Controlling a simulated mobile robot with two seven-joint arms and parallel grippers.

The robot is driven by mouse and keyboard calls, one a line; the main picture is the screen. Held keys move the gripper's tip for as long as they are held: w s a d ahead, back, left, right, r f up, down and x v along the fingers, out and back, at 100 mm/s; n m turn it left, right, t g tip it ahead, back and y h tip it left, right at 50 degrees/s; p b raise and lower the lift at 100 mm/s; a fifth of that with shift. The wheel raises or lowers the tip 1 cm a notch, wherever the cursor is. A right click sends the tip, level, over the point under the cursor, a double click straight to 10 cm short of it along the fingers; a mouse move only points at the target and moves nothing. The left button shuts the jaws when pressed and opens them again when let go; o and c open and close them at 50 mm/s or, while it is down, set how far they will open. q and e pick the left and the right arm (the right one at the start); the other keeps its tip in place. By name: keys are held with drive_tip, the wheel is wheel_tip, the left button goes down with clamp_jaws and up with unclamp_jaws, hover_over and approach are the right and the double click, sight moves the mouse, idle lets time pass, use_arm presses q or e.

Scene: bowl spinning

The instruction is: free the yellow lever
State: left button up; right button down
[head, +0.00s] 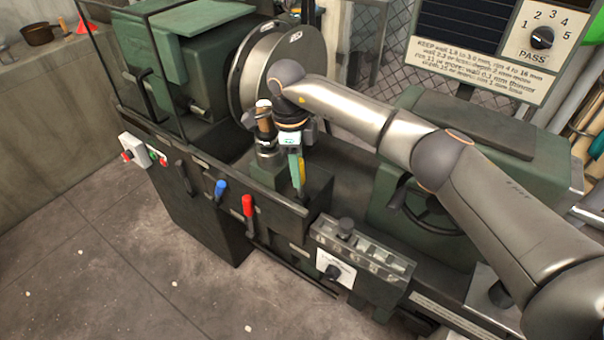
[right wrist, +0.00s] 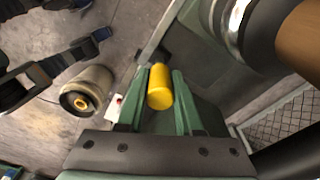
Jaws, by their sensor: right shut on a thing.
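The yellow lever (head: 301,174) stands on the carriage of the green lathe, beside the tool post. In the right wrist view its rounded yellow handle (right wrist: 160,88) lies between the two green fingers. My right gripper (head: 296,166) reaches down from above and is shut on it; the gripper also shows in the right wrist view (right wrist: 159,84). The lever's lower end is hidden in the head view. My left gripper is not in view.
A brown handle (head: 265,122) stands close left of my gripper. The large round chuck (head: 290,62) is behind it. A blue lever (head: 220,188) and a red lever (head: 248,205) stick out along the front. A gauge box (head: 362,256) sits at the front right. The floor at left is open.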

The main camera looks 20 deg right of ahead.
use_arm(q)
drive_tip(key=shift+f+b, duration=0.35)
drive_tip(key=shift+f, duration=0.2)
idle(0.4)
